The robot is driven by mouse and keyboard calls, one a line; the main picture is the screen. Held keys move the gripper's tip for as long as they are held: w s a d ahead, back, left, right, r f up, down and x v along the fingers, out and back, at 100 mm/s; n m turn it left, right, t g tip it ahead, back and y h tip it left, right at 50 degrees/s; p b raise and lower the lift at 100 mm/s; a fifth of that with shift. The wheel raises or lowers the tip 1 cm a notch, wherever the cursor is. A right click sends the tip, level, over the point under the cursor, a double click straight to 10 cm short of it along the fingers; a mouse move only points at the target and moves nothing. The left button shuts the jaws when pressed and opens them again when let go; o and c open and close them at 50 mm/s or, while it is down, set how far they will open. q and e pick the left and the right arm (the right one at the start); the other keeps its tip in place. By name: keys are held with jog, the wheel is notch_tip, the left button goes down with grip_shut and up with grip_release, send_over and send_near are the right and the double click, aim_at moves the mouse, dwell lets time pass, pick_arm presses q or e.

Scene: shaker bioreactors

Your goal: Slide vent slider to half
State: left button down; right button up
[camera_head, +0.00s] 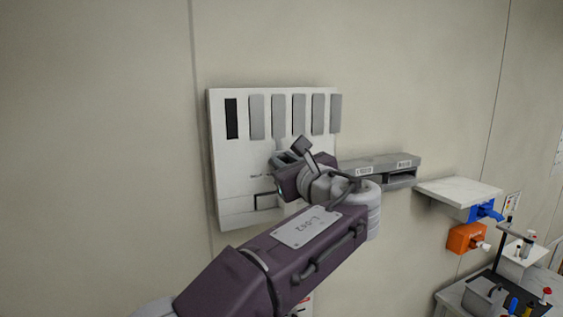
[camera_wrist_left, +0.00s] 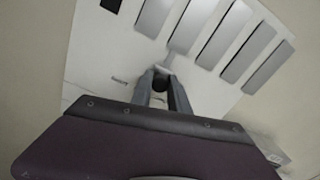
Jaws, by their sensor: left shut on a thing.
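The white vent panel (camera_head: 235,180) is fixed to the wall, with one black opening (camera_head: 232,118) at its left and several grey slats (camera_head: 278,116) beside it. My left gripper (camera_head: 285,159) is at the panel's face, below the middle slats. In the left wrist view, the gripper (camera_wrist_left: 163,84) is shut on the small pale vent slider (camera_wrist_left: 165,68), just under the slats. The fingers hide part of the slider, and its track is mostly hidden by my arm. My right gripper is not in view.
A grey wall unit (camera_head: 375,164) juts out right of the panel, close to my wrist. Farther right are a white shelf (camera_head: 458,191), a blue holder (camera_head: 484,211), an orange holder (camera_head: 465,238) and a bench with bottles. The wall left of the panel is clear.

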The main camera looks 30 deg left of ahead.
pick_arm(q)
jog(key=c, duration=1.4)
grip_release()
jog(key=shift+s+a, duration=0.25)
jog(key=shift+s, duration=0.05)
jog(key=shift+o, duration=0.7)
jog(key=shift+s+a+r, duration=0.1)
jog(key=shift+s+a, duration=0.45)
jog(key=shift+s, duration=0.05)
jog(key=d, duration=0.1)
jog(key=d+b, duration=0.1)
jog(key=shift+s+d+f, duration=0.1)
jog(key=shift+d+f, duration=0.2)
jog(key=shift+f, duration=0.05)
jog(key=b+v, duration=0.2)
jog(key=v, duration=0.5)
jog(key=shift+s+a+r+b, duration=0.25)
jog(key=shift+s+r+b, duration=0.05)
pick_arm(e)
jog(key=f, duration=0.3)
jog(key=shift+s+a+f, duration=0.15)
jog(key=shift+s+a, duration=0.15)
pick_arm(q)
jog(key=shift+s+a, duration=0.1)
jog(key=shift+a, duration=0.1)
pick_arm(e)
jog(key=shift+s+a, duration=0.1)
